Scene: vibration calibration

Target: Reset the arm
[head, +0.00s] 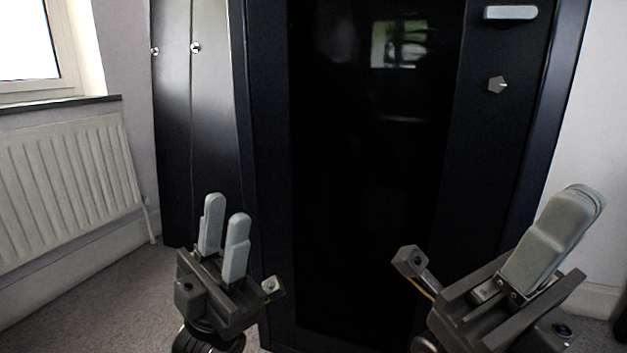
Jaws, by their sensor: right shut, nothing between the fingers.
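My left gripper (226,212) is at the lower left of the middle, with its two grey fingers pointing up. A gap shows between the fingers, and nothing is in it. My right gripper (580,203) is at the lower right, tilted up to the right. Its fingers lie together with nothing between them. Both grippers are in front of a tall black cabinet (375,170) and appear apart from it.
The black cabinet has a glossy dark panel, a light handle (510,12) and a small knob (497,85). A dark locker (212,120) stands to its left. A white radiator (65,190) is under the window (28,45). Carpet (95,300) is clear at lower left.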

